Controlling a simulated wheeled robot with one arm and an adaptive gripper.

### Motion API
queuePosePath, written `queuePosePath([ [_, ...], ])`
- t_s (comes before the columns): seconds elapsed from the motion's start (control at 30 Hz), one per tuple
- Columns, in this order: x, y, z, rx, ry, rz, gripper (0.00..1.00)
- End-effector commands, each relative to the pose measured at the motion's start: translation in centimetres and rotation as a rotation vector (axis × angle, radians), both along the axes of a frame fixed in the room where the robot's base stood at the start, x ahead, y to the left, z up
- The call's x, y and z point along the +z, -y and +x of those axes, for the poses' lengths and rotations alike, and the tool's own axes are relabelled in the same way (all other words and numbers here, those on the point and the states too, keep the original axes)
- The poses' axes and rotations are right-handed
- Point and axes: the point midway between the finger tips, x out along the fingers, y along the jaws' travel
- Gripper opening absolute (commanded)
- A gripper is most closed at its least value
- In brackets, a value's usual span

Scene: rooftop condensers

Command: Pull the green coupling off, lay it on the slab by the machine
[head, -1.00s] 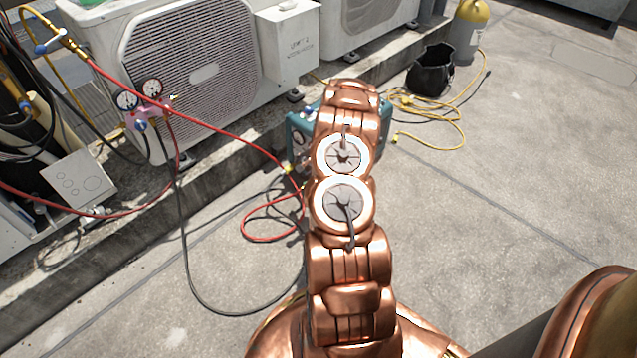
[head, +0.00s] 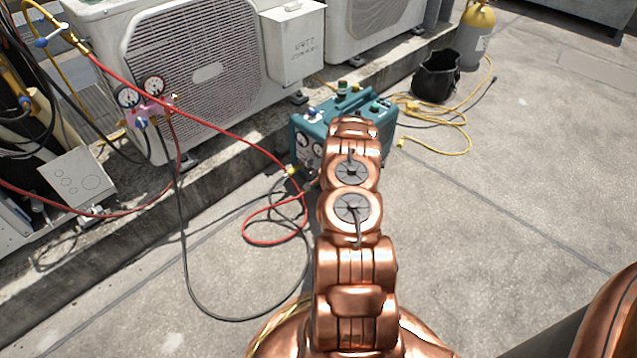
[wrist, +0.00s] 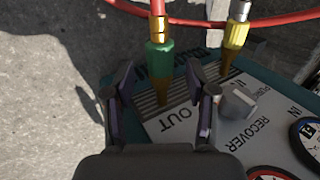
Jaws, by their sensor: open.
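The green coupling (wrist: 159,58) sits on a brass port of the machine, above the OUT label in the wrist view, with a red hose leading away from it. My gripper (wrist: 164,84) is open, its two fingers on either side of the fitting, near the coupling's lower end; I cannot tell whether they touch it. The teal machine (head: 305,128) stands on the grey concrete slab (head: 480,200) in the head view, partly behind my arm. My arm hides the gripper there, and I cannot make out the green coupling in that view.
A yellow coupling (wrist: 236,36) sits on the neighbouring port. A grey knob (wrist: 238,100) stands close to the right finger. Red and black hoses lie left of the machine. Slab to the right is clear.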

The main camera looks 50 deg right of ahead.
Motion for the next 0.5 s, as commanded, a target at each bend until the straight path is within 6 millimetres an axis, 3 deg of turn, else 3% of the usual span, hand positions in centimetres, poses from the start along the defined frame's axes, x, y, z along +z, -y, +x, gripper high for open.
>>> queuePosePath([
  [0.43,-0.68,-0.08,0.50,0.001,0.000,0.000,0.56],
  [0.5,-0.69,-0.09,0.49,0.001,0.000,0.000,0.51],
])
